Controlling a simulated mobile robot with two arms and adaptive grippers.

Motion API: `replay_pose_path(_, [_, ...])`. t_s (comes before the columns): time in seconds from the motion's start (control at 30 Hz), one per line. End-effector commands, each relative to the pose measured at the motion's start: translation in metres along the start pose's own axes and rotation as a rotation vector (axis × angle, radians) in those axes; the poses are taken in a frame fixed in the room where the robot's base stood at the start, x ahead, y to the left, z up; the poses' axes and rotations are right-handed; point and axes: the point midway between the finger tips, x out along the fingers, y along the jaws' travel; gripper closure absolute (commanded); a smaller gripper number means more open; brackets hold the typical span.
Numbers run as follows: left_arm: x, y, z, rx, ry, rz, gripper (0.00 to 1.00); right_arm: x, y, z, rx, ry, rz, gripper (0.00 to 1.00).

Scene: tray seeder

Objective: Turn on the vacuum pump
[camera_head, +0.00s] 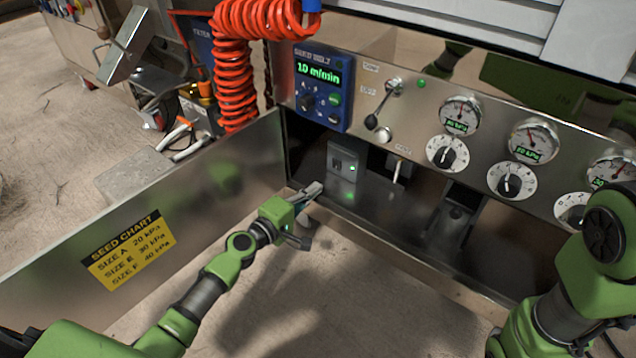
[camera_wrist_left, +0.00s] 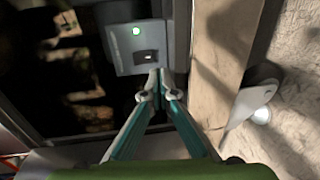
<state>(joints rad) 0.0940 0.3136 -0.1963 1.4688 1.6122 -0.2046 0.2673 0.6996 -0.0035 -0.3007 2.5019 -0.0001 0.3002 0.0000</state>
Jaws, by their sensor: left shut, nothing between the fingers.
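A small grey switch box (camera_head: 343,163) with a lit green lamp sits low under the steel control panel. It also shows in the left wrist view (camera_wrist_left: 125,58), with a green lamp and a small rocker-like part below it. Which control belongs to the vacuum pump cannot be read. My left gripper (camera_head: 315,188) is shut and empty, its tips just below and in front of the box. In the left wrist view the closed tips (camera_wrist_left: 156,82) lie at the box's lower edge; contact cannot be told. My right arm shows at the right; its gripper is out of view.
The control panel (camera_head: 400,90) carries a lever (camera_head: 385,102), gauges (camera_head: 460,115), dials and a blue display unit (camera_head: 322,88). A steel side wall (camera_head: 150,215) with a seed chart stands left of my left arm. An orange coiled hose (camera_head: 233,80) hangs behind.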

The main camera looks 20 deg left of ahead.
Motion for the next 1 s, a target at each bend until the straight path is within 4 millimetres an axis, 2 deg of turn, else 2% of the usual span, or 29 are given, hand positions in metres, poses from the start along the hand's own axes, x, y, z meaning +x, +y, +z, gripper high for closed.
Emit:
replay_pose_path(0.2, [-0.037, -0.011, 0.000, -0.001, 0.000, -0.003, 1.00, -0.002, -0.001, 0.000, -0.001, -0.001, -0.002, 0.67])
replay_pose_path(0.4, [-0.058, -0.015, 0.000, -0.001, 0.000, -0.001, 1.00, -0.004, -0.001, 0.000, -0.002, -0.003, -0.004, 0.67])
replay_pose_path(1.0, [-0.062, -0.015, 0.000, 0.000, 0.000, 0.000, 1.00, -0.004, -0.001, 0.001, -0.003, -0.004, -0.004, 0.67])
